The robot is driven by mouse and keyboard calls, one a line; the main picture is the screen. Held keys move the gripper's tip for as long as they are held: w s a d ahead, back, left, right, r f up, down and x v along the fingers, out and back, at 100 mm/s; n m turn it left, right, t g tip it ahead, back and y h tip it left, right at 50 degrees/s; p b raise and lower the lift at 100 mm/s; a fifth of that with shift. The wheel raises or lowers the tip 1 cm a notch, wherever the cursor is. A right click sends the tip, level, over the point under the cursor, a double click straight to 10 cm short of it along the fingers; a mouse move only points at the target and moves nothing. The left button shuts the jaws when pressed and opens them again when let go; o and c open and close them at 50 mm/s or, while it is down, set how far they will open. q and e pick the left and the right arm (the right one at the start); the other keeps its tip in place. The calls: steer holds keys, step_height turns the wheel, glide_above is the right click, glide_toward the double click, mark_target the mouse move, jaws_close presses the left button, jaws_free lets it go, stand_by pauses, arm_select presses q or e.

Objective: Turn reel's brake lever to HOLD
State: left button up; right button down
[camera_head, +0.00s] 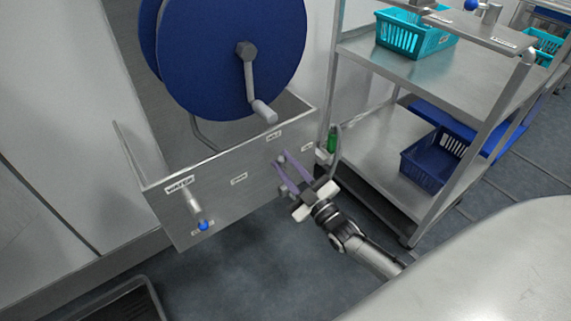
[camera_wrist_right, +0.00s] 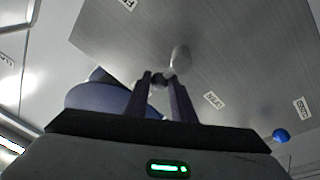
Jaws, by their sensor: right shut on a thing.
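The reel (camera_head: 225,60) has blue discs and a crank handle, above an open metal box. The brake lever is on the box's front panel (camera_head: 225,190) and is mostly hidden by my right gripper (camera_head: 281,170) in the head view. In the right wrist view a pale, rounded lever end (camera_wrist_right: 180,60) and a dark hub show at the fingertips of my right gripper (camera_wrist_right: 160,82). The jaws are shut on the lever. A small label that seems to read HOLD (camera_head: 274,135) is above the fingers. I cannot tell the lever's exact angle. My left gripper is out of view.
A water valve with a blue-tipped handle (camera_head: 203,225) is on the left of the panel. A steel shelf cart (camera_head: 392,142) with teal and dark blue baskets stands close on the right. A green object (camera_head: 332,140) is beside the box.

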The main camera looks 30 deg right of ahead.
steer(key=shift+d+f, duration=0.2)
steer(key=shift+f, duration=0.05)
steer(key=c, duration=1.7)
jaws_free()
steer(key=shift+s, duration=0.1)
steer(key=shift+o, duration=0.8)
steer(key=shift+r, duration=0.1)
steer(key=shift+a, duration=0.1)
arm_select(q)
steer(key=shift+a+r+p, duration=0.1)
steer(key=shift+p, duration=0.5)
arm_select(e)
steer(key=a+v, duration=0.1)
steer(key=v, duration=0.9)
steer(key=shift+d, duration=0.5)
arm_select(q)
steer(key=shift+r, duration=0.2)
arm_select(e)
steer(key=shift+s+a, duration=0.1)
